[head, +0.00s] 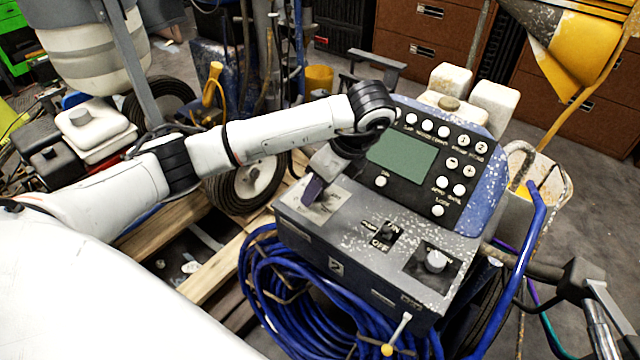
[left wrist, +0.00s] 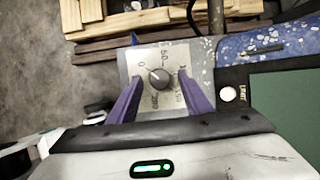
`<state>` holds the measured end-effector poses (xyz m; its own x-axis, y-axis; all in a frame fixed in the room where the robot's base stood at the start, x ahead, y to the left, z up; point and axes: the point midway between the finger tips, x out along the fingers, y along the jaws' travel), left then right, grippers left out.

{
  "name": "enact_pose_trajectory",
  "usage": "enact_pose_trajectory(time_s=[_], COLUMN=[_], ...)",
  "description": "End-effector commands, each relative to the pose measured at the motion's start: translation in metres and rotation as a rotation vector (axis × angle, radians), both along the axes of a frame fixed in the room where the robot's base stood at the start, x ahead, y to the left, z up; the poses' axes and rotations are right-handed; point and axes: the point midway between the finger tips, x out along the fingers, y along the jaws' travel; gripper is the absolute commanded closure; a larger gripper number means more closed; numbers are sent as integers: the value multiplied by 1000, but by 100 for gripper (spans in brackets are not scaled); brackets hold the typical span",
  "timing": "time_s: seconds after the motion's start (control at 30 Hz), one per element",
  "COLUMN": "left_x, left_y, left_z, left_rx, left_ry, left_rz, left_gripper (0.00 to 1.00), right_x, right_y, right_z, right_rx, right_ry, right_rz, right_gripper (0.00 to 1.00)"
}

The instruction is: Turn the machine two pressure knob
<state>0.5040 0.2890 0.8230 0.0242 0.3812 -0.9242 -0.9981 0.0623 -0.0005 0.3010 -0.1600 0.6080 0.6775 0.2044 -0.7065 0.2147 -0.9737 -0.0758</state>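In the left wrist view the pressure knob (left wrist: 160,77) is a small round grey dial on a pale plate (left wrist: 132,65) with printed numbers. My left gripper (left wrist: 159,82) is open, its two purple fingers spread either side of the knob, with visible gaps to it. In the head view my left gripper (head: 314,190) points down over the left part of the machine's grey control box (head: 330,237). The plate (head: 328,205) shows partly there, and the gripper hides the knob.
On the box's front part are an ON/OFF switch (head: 384,232) and another pale round knob (head: 435,261). Behind rises a panel with a green screen (head: 403,158) and several white buttons. A coiled blue hose (head: 262,290) hangs below the box.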

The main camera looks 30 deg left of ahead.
Motion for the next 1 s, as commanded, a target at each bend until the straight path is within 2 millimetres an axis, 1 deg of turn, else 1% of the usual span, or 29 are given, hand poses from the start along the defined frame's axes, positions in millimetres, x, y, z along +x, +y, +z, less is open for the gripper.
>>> enact_pose_trajectory(time_s=[0.23, 0.33, 0.43, 0.5, 0.63, 0.73, 0.9, 1.0], left_x=[0, 1, 1, 1, 0, -1, -2, -2], left_y=[0, -2, -6, -11, -21, -28, -37, -39], left_z=[0, 6, 21, 34, 59, 75, 91, 95], left_rx=[0, 1, 2, 3, 3, 3, 1, 1], left_ry=[0, -2, -3, -4, -6, -4, -2, -1], left_rz=[-1, -1, -3, -3, -2, -3, -2, 0], left_gripper=[55, 55, 55, 55, 55, 55, 55, 55], right_x=[1, 1, 1, 0, -2, -4, -6, -5], right_y=[1, 1, 1, 0, -2, -6, -10, -10], right_z=[2, 6, 13, 19, 24, 23, 23, 25], right_rx=[1, 2, 3, 4, 5, -1, -5, -4], right_ry=[-4, -4, -6, -6, -2, 7, 10, 7], right_rz=[1, 2, 1, -1, -6, -12, -16, -17], right_gripper=[72, 72, 72, 72, 72, 72, 72, 72])
